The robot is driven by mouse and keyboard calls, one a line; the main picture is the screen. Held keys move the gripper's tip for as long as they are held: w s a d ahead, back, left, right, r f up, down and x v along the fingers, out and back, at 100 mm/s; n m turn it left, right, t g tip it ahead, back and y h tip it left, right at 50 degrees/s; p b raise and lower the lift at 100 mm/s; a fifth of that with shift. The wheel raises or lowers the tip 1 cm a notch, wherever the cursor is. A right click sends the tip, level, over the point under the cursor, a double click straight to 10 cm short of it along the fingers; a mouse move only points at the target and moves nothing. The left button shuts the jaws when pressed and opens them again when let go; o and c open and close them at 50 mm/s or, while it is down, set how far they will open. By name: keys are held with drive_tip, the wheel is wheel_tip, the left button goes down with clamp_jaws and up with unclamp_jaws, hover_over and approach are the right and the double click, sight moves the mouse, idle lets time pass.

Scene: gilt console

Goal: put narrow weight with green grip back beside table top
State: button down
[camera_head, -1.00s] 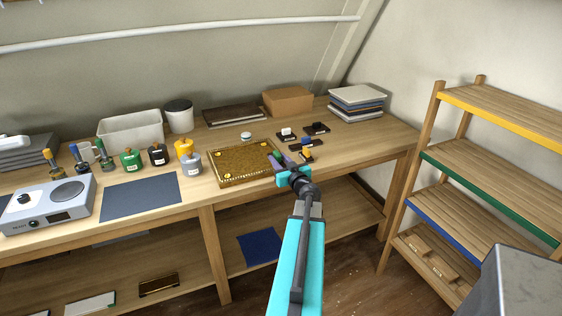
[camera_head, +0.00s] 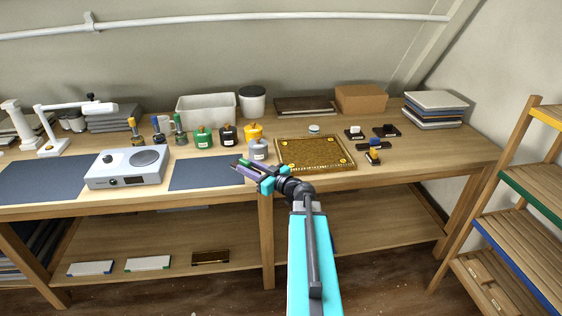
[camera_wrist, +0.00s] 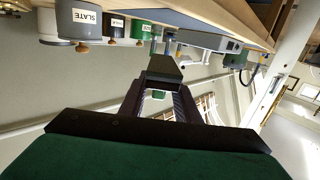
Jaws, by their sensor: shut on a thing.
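My gripper (camera_head: 243,168) is shut and held out at the bench's front edge, by the right end of a dark mat. In the wrist view its dark fingers (camera_wrist: 160,100) hold a narrow weight, with a dark block-like base (camera_wrist: 165,68) beyond the tips and a bit of green between them. The fingers hide much of its grip. The gilt table top (camera_head: 315,152), a brown-gold panel with yellow corner spots, lies flat on the bench to the gripper's right. Small dark weights with white (camera_head: 355,131), black (camera_head: 386,130) and blue-yellow (camera_head: 375,147) grips stand right of it.
A grey device (camera_head: 127,170) sits left of the dark mat (camera_head: 205,174). Bare bench lies right of the small weights.

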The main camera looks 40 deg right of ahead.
drive_tip(key=a+n+g+y, duration=0.7)
drive_tip(key=a+y, duration=0.5)
drive_tip(key=a, duration=2.7)
drive_tip(key=shift+w+f+n+g, duration=0.15)
drive_tip(key=shift+w+n+g, duration=0.15)
drive_tip(key=shift+n, duration=0.9)
